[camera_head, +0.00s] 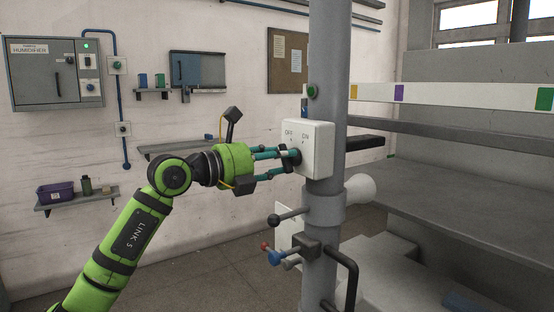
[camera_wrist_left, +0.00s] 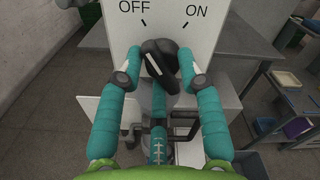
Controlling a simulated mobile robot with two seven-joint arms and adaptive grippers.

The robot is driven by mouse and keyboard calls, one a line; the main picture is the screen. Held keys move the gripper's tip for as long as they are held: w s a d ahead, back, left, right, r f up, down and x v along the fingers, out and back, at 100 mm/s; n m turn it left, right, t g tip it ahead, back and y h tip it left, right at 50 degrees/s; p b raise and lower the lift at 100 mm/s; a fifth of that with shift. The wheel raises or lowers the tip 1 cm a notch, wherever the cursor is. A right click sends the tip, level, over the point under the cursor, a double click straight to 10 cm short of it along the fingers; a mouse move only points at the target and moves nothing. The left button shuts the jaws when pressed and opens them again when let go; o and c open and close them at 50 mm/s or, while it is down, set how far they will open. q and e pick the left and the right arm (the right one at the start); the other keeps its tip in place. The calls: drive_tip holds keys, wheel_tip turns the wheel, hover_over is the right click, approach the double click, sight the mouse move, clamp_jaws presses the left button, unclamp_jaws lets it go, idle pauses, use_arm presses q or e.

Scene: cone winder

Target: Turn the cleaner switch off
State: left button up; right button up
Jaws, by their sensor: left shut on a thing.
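The cleaner switch is a white box (camera_head: 308,140) on a grey vertical post, marked OFF and ON. In the left wrist view, OFF is at the upper left and ON at the upper right of its white face (camera_wrist_left: 120,35). Its black knob (camera_wrist_left: 158,62) sits between and below the two marks, its ridge slanting from upper left to lower right. My right gripper is out of view.
A grey machine table (camera_head: 470,215) stands to the right. A humidifier cabinet (camera_head: 45,75) and shelves hang on the left wall.

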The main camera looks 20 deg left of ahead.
use_arm(q)
drive_tip(key=shift+s+a+r, duration=0.1)
drive_tip(key=shift+r, duration=0.5)
drive_tip(key=o, duration=1.1)
drive_tip(key=shift+d+f, duration=0.2)
drive_tip(key=shift+f, duration=0.1)
drive_tip(key=shift+a, duration=0.1)
drive_tip(key=shift+v, duration=6)
